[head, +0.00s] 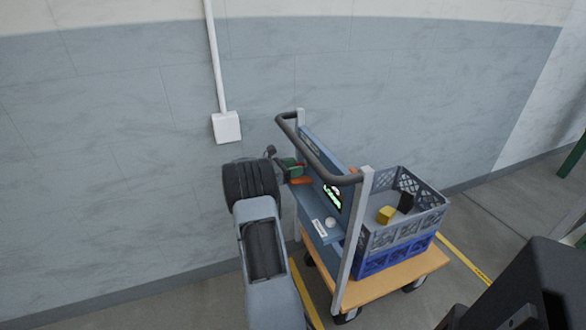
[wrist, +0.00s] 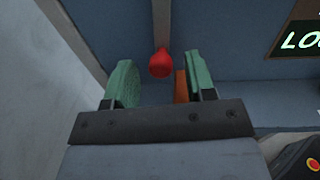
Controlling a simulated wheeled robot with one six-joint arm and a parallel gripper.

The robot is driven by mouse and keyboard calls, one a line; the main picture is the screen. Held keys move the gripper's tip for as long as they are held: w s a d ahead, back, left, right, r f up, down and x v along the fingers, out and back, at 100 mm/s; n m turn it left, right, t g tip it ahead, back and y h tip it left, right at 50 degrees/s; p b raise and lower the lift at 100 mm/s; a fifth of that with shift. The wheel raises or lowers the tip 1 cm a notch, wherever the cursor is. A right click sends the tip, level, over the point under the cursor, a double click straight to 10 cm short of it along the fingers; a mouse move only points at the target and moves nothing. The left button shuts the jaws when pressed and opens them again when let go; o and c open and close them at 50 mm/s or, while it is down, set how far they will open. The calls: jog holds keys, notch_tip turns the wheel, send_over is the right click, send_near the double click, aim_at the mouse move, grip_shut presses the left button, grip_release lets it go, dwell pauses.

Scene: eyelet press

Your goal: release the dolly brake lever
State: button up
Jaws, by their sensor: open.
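The brake lever shows in the wrist view as a red knob (wrist: 160,64) on the end of a grey bar (wrist: 162,22) in front of a blue panel. My gripper (wrist: 159,70) is open, with its two green fingers on either side of the knob in the picture. A gap shows between the knob and each finger; I cannot tell how deep the knob sits between them. In the head view my gripper (head: 290,167) is at the left edge of the dolly's blue panel (head: 318,205). There I cannot make out the red knob.
An orange piece (wrist: 181,86) shows beside the right finger. The dolly has a dark push handle (head: 318,158), a wooden deck (head: 400,283) and stacked grey (head: 425,222) and blue (head: 400,257) crates. A red and yellow button (wrist: 314,164) is at lower right in the wrist view. A wall stands behind.

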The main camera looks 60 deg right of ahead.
grip_shut()
dwell(0.4)
